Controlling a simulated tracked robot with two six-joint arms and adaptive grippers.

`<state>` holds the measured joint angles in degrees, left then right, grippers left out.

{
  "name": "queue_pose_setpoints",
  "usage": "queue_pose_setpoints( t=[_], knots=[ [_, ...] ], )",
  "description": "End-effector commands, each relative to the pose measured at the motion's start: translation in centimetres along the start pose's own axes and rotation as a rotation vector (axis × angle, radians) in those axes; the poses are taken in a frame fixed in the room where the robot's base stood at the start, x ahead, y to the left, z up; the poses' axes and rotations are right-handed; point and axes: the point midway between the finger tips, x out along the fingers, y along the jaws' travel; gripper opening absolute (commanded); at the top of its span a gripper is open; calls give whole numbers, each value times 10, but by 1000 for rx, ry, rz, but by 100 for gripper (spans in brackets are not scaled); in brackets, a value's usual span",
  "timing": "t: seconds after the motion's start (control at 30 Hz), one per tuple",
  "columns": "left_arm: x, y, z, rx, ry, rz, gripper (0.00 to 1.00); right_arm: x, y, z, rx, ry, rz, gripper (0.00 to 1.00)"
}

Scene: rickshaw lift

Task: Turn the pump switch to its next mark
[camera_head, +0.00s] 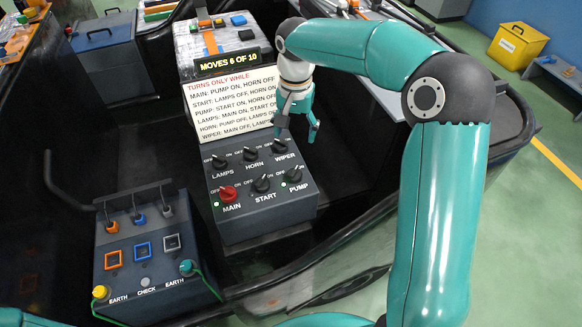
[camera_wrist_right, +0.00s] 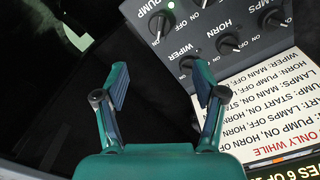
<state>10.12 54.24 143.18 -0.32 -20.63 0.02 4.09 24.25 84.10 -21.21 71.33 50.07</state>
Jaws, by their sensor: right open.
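The pump switch (camera_head: 294,174) is a black knob at the right end of the panel's front row, with a lit green lamp beside it. In the right wrist view the pump switch (camera_wrist_right: 158,24) is at the top, beyond the fingertips. Its exact pointing is too small to tell. My right gripper (camera_head: 298,132) is open and empty above the panel's back right, near the wiper knob (camera_head: 279,146). In the wrist view the gripper (camera_wrist_right: 160,82) has its fingers apart, the right fingertip close to the wiper knob (camera_wrist_right: 187,64) in the picture. My left gripper is not in view.
The panel also has a red main knob (camera_head: 227,193) with a lit green lamp, and start (camera_head: 261,184), lamps (camera_head: 219,160) and horn (camera_head: 250,153) knobs. A white rule sign (camera_head: 230,105) stands behind, under a "MOVES 6 OF 10" display (camera_head: 227,62). An earth/check box (camera_head: 150,262) stands front left.

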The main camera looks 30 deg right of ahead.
Motion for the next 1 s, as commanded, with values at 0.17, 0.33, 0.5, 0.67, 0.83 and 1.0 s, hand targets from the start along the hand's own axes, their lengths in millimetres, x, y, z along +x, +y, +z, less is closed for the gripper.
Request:
queue_pose_setpoints(
  t=[0.17,0.33,0.5,0.67,0.83,1.0],
  knots=[
    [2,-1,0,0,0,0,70,32,1,1,0,-5,5,70],
    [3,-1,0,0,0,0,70,69,1,1,-1,-6,5,70],
    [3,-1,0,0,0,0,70,106,0,1,-1,-6,3,70],
    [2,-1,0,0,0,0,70,133,0,1,-2,-5,3,70],
    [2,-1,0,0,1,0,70,150,-1,1,-2,-3,2,70],
    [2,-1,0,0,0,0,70,155,-1,1,-3,-1,1,70]
  ],
)
